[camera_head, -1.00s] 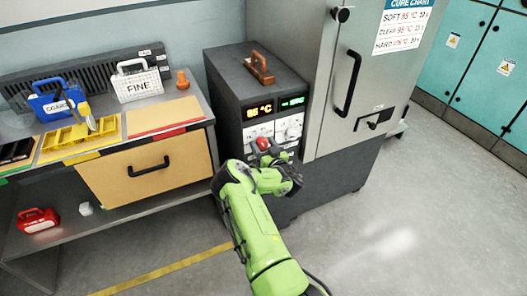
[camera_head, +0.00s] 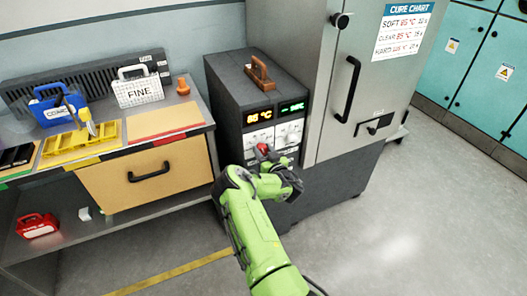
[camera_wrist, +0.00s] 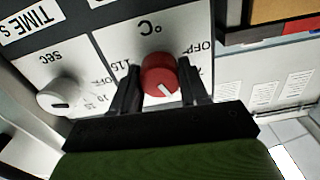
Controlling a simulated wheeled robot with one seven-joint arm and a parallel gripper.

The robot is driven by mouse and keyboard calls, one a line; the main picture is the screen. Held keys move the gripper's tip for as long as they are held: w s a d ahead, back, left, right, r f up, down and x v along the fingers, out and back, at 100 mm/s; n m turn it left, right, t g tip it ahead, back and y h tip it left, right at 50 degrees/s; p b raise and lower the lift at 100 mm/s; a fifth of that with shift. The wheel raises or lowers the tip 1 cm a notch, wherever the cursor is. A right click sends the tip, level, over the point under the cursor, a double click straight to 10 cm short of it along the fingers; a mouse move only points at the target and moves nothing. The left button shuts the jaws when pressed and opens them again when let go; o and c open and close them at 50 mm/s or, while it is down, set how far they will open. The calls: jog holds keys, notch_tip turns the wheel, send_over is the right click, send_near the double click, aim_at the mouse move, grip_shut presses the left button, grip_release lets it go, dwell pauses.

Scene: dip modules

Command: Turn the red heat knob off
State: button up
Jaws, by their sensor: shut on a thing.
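The red heat knob (camera_wrist: 160,72) is on a white panel marked °C in the wrist view. Its white pointer mark faces down and slightly right in that picture. OFF lettering shows on the panel to the right of the knob. My gripper (camera_wrist: 159,66) is shut on the knob, with one dark finger on each side of it. In the head view, the red knob (camera_head: 262,148) shows partly behind my gripper (camera_head: 272,156), at the front of the dark control unit (camera_head: 229,110).
A white knob (camera_wrist: 60,97) marked SEC sits left of the red one in the wrist view. Above the knobs, an orange display (camera_head: 259,115) reads about 85 °C beside a green display (camera_head: 291,107). A workbench drawer (camera_head: 150,178) is to the left; open floor is to the right.

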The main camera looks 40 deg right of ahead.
jog(key=shift+r, duration=0.1)
jog(key=n, duration=0.4)
jog(key=shift+p, duration=0.4)
jog(key=n, duration=0.3)
jog(key=shift+w+a+n, duration=0.1)
jog(key=shift+n, duration=0.3)
jog(key=n+b, duration=0.1)
jog(key=n, duration=0.3)
jog(key=shift+a+n+b, duration=0.1)
jog(key=shift+n+b, duration=0.25)
jog(key=shift+n, duration=1.75)
jog(key=shift+f, duration=0.2)
jog(key=o, duration=1)
jog(key=shift+o, duration=0.2)
